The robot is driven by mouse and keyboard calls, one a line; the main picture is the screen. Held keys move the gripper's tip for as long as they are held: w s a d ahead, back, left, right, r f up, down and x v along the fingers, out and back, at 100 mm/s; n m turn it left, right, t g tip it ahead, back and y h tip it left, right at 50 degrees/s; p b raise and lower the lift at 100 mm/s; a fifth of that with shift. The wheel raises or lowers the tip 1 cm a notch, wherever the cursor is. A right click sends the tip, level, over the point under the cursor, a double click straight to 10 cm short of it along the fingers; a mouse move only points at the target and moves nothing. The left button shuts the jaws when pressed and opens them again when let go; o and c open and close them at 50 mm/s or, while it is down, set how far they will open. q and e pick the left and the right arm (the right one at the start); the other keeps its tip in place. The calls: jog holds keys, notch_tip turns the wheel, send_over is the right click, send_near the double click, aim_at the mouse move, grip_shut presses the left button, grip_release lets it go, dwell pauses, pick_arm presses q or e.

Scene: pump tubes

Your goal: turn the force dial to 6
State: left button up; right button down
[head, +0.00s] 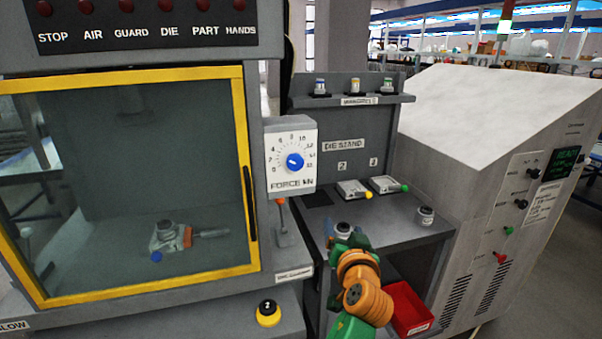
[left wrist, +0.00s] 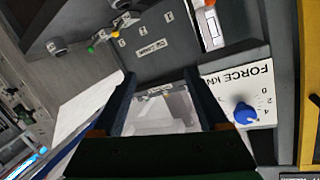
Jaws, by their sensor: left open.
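The force dial is a blue round knob (head: 295,161) on a white panel (head: 291,178) marked FORCE kN, with numbers around it. The panel is mounted upright to the right of the yellow-framed press window. I cannot read surely which number the knob points at. The left wrist view shows the knob (left wrist: 245,113) turned nearly upside down, to the right of my fingers. My left gripper (head: 335,225) is to the lower right of the dial, apart from it. Its two fingers (left wrist: 160,85) are spread with nothing held between them. My right gripper is not in view.
A red bin (head: 408,308) is below, and a big grey machine (head: 480,150) is at the right.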

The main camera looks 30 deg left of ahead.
aim_at(296, 164)
pick_arm(q)
jog(key=s+a+r+n+g+y, duration=0.1)
jog(key=s+a+r+n+y, duration=0.15)
jog(key=r, duration=0.45)
jog(key=s+a+r+n+y, duration=0.2)
jog(key=s+r+n, duration=0.2)
jog(key=r, duration=0.2)
jog(key=shift+n+g, duration=0.25)
jog(key=shift+g, duration=0.05)
jog(key=p+x, duration=0.3)
jog(key=x, duration=0.4)
jog(key=shift+s+a+r, duration=0.1)
jog(key=shift+a+r, duration=0.05)
jog(key=shift+a, duration=0.2)
grip_shut()
